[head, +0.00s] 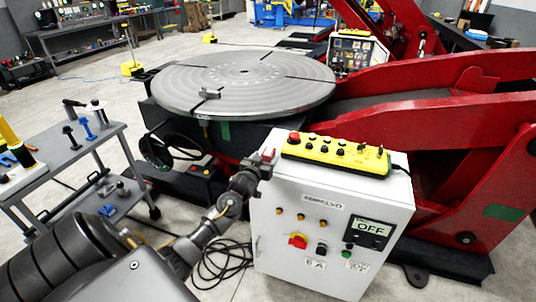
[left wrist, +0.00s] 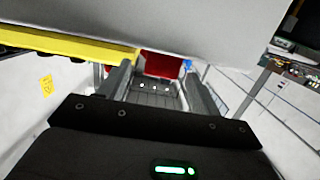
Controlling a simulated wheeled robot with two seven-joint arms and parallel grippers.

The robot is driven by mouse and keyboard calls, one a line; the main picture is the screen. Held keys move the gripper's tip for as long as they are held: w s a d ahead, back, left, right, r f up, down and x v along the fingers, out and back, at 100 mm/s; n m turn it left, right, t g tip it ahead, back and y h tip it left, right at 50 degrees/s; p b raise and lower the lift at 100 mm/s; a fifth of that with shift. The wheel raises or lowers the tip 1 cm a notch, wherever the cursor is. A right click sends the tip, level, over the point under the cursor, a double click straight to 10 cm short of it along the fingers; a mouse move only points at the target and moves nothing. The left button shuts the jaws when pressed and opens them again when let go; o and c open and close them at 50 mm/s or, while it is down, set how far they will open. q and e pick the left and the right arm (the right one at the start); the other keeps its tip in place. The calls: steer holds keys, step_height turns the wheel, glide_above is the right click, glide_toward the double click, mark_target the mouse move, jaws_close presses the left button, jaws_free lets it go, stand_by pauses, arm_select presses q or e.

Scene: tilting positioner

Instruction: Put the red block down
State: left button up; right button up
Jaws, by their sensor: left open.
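The red block (head: 268,154) shows as a small red patch at the tip of my left gripper (head: 257,163), by the left end of the grey control cabinet's top (head: 285,178). In the left wrist view the red block (left wrist: 163,65) is just beyond or between the fingertips of my left gripper (left wrist: 158,82). The jaws are open, with a finger on each side. Part of the block is hidden by the pale surface above it. I cannot tell whether the block rests on the cabinet or touches a finger. My right gripper is not in view.
A yellow control box (head: 335,155) with buttons lies on the cabinet, close to the right of the gripper. The round positioner table (head: 245,82) is behind, with red arms (head: 440,130) at right. A grey tool cart (head: 75,150) stands at left.

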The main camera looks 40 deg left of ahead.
mark_target(266, 156)
arm_select(q)
steer(key=x, duration=0.3)
steer(key=shift+a+f+p, duration=0.1)
steer(key=shift+a+p, duration=0.05)
steer(key=shift+p, duration=0.15)
jaws_close()
stand_by(0.3)
